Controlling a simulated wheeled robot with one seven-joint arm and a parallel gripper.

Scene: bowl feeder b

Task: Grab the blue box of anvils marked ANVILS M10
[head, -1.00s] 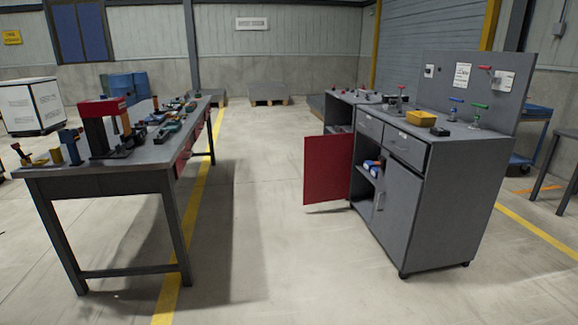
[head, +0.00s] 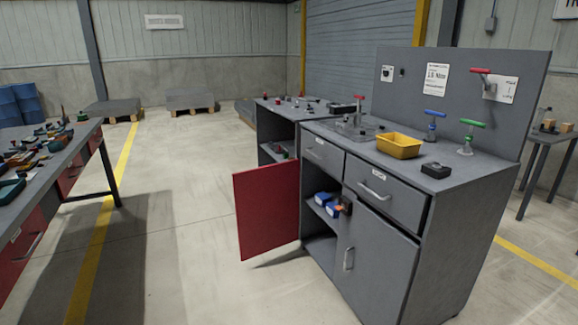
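A blue box (head: 326,199) sits on the shelf inside the grey cabinet (head: 448,231), behind the open red door (head: 267,209). An orange and dark item lies right beside it on the same shelf. Any marking on the box is too small to read, so I cannot tell whether it says ANVILS M10. The box is in the left compartment, under a drawer, and the cabinet frame partly encloses it. My gripper is not in view.
The red door stands out into the floor space left of the compartment. A yellow bin (head: 399,146) and several toggle tools stand on the cabinet top. A workbench (head: 62,160) with tools is at the left. The floor between them is clear.

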